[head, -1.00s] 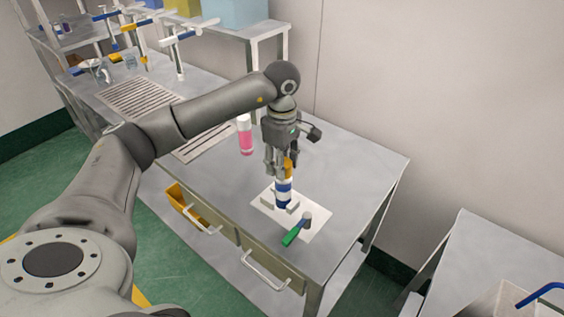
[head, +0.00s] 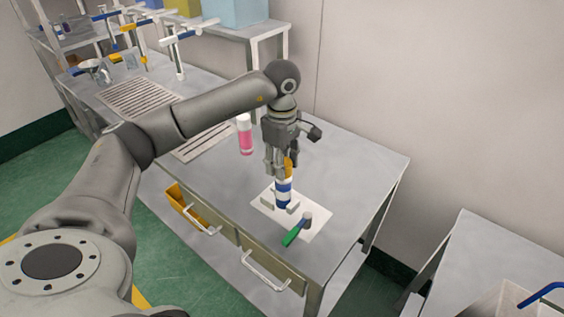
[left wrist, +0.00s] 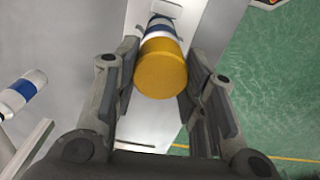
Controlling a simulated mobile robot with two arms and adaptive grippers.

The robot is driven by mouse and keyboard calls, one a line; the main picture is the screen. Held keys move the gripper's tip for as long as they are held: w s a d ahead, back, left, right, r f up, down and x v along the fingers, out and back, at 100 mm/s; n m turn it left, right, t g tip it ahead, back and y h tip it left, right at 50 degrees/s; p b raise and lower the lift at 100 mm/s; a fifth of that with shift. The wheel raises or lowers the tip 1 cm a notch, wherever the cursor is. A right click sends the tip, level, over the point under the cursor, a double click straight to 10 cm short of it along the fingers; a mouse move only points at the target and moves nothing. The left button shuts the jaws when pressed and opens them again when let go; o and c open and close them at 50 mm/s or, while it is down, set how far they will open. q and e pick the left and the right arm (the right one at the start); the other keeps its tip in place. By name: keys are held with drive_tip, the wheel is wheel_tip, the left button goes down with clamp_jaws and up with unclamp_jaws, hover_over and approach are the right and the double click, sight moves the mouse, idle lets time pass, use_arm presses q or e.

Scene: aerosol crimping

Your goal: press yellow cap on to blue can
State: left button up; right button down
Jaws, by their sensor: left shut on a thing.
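The blue can (head: 284,188), banded blue and white, stands upright in a small grey holder (head: 268,198) on a white sheet. The yellow cap (head: 289,163) is directly above the can's top, between my left gripper's fingers. In the left wrist view the yellow cap (left wrist: 160,72) hides most of the can (left wrist: 160,27) behind it. My left gripper (head: 279,170) points down and is shut on the cap. I cannot tell whether the cap is fully seated on the can. My right gripper is not in view.
A pink bottle (head: 245,138) stands behind to the left. The table's right side is clear.

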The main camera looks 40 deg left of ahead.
use_arm(q)
drive_tip(key=o, duration=0.7)
drive_tip(key=shift+o, duration=0.2)
drive_tip(key=o, duration=0.6)
drive_tip(key=shift+c, duration=0.2)
drive_tip(key=shift+r, duration=0.1)
drive_tip(key=shift+r+p, duration=2.15)
drive_tip(key=shift+r, duration=1.3)
